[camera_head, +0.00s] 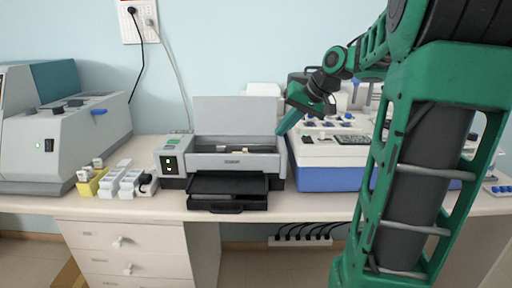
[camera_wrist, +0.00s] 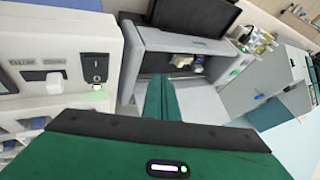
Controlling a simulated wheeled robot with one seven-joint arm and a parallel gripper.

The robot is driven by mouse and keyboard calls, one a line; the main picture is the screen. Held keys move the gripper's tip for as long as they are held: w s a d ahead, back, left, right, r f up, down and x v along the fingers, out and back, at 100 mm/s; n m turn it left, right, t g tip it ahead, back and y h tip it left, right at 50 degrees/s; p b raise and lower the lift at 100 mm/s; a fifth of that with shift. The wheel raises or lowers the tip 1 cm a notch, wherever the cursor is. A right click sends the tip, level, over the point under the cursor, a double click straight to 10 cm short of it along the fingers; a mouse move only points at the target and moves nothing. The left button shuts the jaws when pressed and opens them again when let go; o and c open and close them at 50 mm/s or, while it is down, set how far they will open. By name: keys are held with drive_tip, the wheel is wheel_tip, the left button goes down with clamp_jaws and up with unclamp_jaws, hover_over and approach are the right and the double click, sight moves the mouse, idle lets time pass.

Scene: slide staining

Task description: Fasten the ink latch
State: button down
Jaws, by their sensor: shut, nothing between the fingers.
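The grey printer (camera_head: 235,162) stands on the bench with its lid (camera_head: 238,115) raised, and it also shows in the wrist view (camera_wrist: 160,40). Inside its open bay are small pale and dark ink parts (camera_wrist: 187,62). The ink latch cannot be told apart from these parts, and its position is unclear. My gripper (camera_head: 281,130) is at the right end of the printer, close to the raised lid. In the wrist view its green fingers (camera_wrist: 161,80) are together and empty, pointing toward the open bay. Whether they touch the printer cannot be told.
The printer's black paper tray (camera_head: 228,187) sticks out in front. A blue-and-white machine (camera_head: 315,178) stands close on the right. White and yellow small racks (camera_head: 125,180) sit left of the printer, beside a large grey instrument (camera_head: 60,145). Open space lies above the printer bay.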

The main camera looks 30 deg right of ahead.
drive_tip(key=x, duration=1)
drive_tip(key=shift+s, duration=0.1)
drive_tip(key=shift+w+a, duration=0.7)
drive_tip(key=shift+a, duration=0.3)
drive_tip(key=shift+w+a, duration=0.45)
drive_tip(key=shift+a, duration=0.15)
drive_tip(key=shift+w, duration=0.1)
